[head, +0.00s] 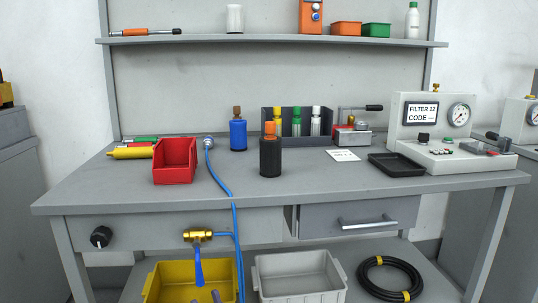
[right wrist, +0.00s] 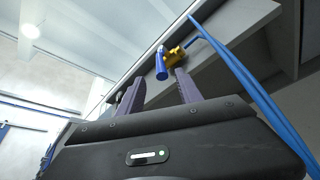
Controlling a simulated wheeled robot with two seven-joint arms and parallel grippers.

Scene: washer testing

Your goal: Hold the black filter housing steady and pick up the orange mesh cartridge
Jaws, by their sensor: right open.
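The black filter housing (head: 270,160) stands upright on the bench, near the middle. An orange part (head: 270,130), likely the mesh cartridge, sticks up from its top; its lower part is hidden inside. My right gripper (head: 204,297) shows only as fingertips at the bottom edge of the head view, below the bench and far from the housing. In the right wrist view its two fingers (right wrist: 158,90) are apart and empty, with the blue-handled brass valve (right wrist: 176,54) beyond them. My left gripper is not in view.
A red bin (head: 175,162), a blue bottle (head: 238,135), a dark rack of capped cartridges (head: 296,130) and a black tray (head: 396,164) stand around the housing. A blue hose (head: 215,174) crosses the bench and hangs over its front edge. The bench front (head: 310,190) is clear.

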